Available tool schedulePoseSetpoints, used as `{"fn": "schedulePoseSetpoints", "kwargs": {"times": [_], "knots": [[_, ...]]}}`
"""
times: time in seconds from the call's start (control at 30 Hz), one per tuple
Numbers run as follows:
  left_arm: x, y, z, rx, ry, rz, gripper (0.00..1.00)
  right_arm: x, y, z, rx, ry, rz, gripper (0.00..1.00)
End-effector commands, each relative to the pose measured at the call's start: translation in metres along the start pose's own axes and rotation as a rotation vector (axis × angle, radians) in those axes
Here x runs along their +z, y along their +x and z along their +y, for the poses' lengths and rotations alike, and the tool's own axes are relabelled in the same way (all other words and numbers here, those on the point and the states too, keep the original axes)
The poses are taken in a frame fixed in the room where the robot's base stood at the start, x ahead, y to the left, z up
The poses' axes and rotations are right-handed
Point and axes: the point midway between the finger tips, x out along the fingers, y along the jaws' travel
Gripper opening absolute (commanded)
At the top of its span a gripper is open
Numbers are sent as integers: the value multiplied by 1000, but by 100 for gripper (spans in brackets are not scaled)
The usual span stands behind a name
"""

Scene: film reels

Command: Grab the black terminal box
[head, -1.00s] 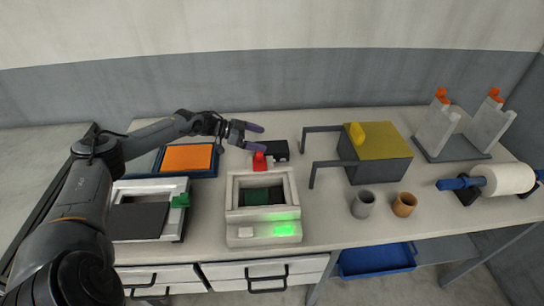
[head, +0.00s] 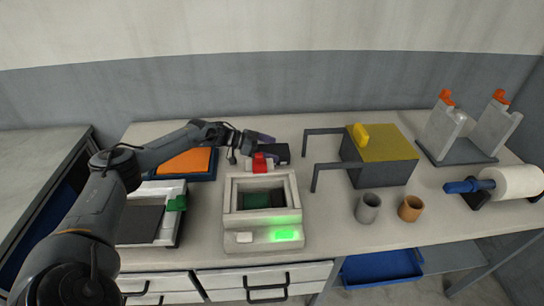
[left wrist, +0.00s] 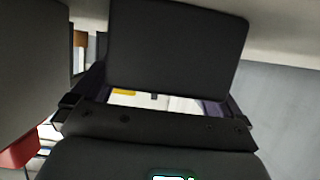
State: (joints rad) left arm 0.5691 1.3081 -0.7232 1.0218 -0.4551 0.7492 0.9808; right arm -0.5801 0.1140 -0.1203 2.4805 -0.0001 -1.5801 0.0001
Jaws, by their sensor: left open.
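The black terminal box (head: 282,153) lies on the bench behind the white machine, partly hidden by my left gripper and a red part. My left gripper (head: 263,147) is open and close to the left end of the box, with one dark purple fingertip showing beside it. In the left wrist view the dark box (left wrist: 178,45) looms large in front of the open jaws (left wrist: 152,105). I cannot tell whether the fingers touch it. My right gripper is not in view.
A grey box with a yellow lid (head: 385,142) and a bracket (head: 315,164) stand to the right. An orange-topped tray (head: 185,163) lies left.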

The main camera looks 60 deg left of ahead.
Motion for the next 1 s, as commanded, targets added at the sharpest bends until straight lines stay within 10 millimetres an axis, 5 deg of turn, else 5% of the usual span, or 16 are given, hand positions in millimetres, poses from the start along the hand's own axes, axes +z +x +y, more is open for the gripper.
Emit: {"fn": "schedulePoseSetpoints", "kwargs": {"times": [0.43,0.9,1.0], "knots": [[0,5,0,1,1,-1,98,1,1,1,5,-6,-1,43],[0,5,0,1,1,0,27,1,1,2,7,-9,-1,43],[-3,4,0,0,4,4,26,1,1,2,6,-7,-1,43]]}}
